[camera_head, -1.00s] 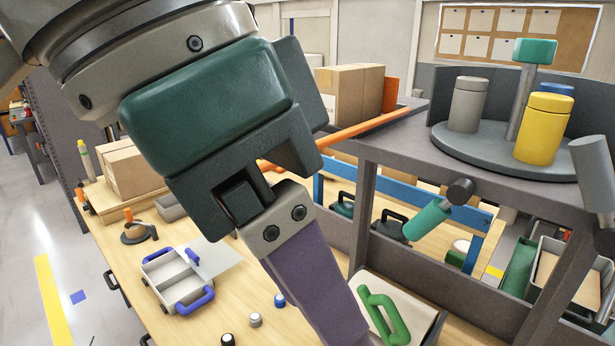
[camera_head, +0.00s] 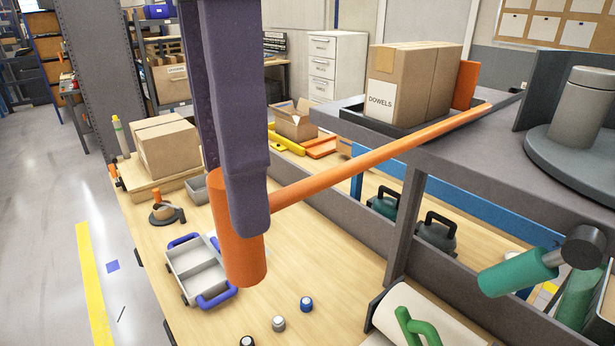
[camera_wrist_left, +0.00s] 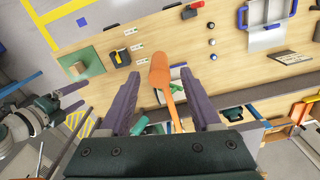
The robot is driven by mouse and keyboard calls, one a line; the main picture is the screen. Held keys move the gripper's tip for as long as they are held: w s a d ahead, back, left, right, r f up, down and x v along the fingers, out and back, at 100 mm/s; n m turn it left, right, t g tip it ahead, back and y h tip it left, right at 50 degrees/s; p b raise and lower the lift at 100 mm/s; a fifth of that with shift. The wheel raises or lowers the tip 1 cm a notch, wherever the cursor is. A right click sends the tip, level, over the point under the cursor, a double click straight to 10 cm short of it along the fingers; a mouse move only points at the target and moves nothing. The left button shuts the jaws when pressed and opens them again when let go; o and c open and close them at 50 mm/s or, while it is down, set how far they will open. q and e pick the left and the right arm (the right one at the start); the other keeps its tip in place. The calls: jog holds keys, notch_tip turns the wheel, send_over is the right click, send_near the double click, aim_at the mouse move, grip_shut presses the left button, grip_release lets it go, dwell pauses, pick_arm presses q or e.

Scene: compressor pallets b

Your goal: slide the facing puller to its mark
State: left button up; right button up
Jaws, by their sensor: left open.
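The facing puller is an orange rod (camera_head: 350,168) with a thick orange grip (camera_head: 236,262) at its near end, hanging out over the bench. The rod runs back to the shelf beside the boxes. My left gripper (camera_head: 250,215) has its purple finger in front of the grip in the head view, hiding part of it. In the left wrist view the grip (camera_wrist_left: 160,72) lies between the spread fingers of my left gripper (camera_wrist_left: 161,88); contact cannot be told. My right gripper (camera_wrist_left: 82,96) shows small at left there, its fingers apart. I cannot make out a mark for the puller.
A DOWELS carton (camera_head: 410,85) stands in a dark tray on the grey shelf (camera_head: 480,150), with an orange plate (camera_head: 466,84) behind. A grey turntable (camera_head: 570,150) is at right. A blue-handled caddy (camera_head: 195,265) and small knobs sit on the wooden bench below.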

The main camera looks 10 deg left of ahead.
aim_at(242, 244)
pick_arm(q)
notch_tip(242, 244, down, 5)
jog(key=shift+f+p, duration=0.2)
jog(key=shift+p, duration=0.85)
jog(key=shift+f, duration=0.55)
jog(key=shift+c, duration=0.3)
grip_shut()
